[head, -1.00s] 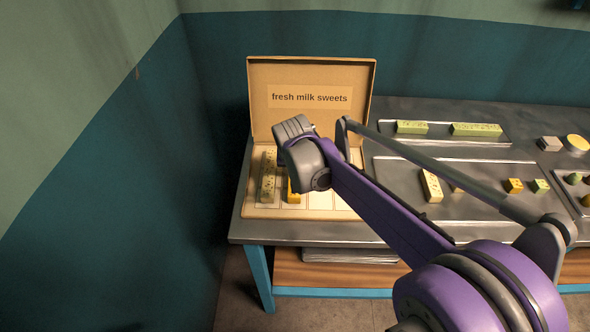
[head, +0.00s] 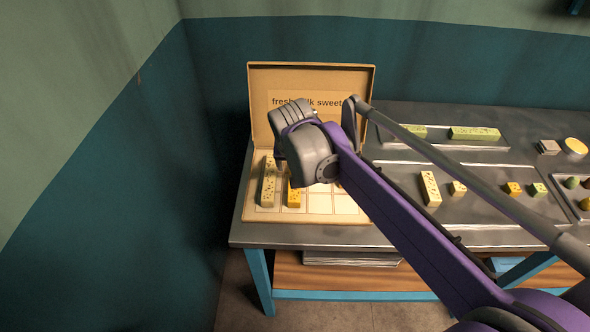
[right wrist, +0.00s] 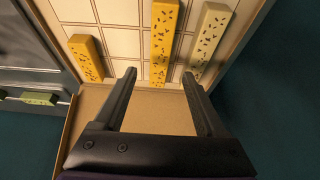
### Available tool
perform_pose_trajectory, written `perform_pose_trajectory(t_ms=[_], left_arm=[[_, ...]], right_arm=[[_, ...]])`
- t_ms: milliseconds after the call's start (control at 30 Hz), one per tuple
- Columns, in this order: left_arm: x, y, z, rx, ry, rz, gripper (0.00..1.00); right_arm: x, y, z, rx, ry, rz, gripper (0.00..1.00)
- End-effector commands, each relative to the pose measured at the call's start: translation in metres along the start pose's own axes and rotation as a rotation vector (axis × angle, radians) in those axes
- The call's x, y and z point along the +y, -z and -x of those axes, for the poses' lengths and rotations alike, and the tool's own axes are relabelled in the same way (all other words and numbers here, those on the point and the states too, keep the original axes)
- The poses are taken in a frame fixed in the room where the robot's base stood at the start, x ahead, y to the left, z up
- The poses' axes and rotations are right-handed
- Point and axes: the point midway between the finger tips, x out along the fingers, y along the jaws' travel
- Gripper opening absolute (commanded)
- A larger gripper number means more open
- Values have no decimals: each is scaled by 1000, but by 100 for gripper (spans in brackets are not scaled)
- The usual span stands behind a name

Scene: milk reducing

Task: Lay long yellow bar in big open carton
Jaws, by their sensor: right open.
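The big open carton (head: 349,207) stands at the left end of the table with its labelled lid raised. A long yellow bar (head: 293,196) lies in its grid, beside a long pale speckled bar (head: 268,182). The right wrist view shows the yellow bar (right wrist: 163,42) flat in the carton, with the pale bar (right wrist: 212,38) to its right. My right gripper (right wrist: 160,73) is open and empty above the carton, its fingertips apart on either side of the yellow bar's near end in that view. My right arm hides part of the carton. My left gripper is not in view.
A shorter yellow bar (right wrist: 86,58) also lies in the carton. Trays to the right hold green bars (head: 474,133), a cream bar (head: 430,188) and small cubes (head: 513,189). A wall stands close behind and left of the table.

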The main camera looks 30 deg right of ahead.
Motion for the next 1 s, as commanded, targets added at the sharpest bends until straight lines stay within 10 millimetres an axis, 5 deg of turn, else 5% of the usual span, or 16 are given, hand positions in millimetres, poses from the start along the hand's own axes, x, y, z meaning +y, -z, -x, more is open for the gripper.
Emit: perform_pose_trajectory(t_ms=[300, 867, 1000], left_arm=[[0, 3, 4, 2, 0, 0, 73], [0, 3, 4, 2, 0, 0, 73], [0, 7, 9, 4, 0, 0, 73]], right_arm=[[0, 0, 42, 0, 0, 0, 73], [0, -1, 44, 0, 0, 1, 73], [1, -19, 48, 3, 22, 45, 73]])
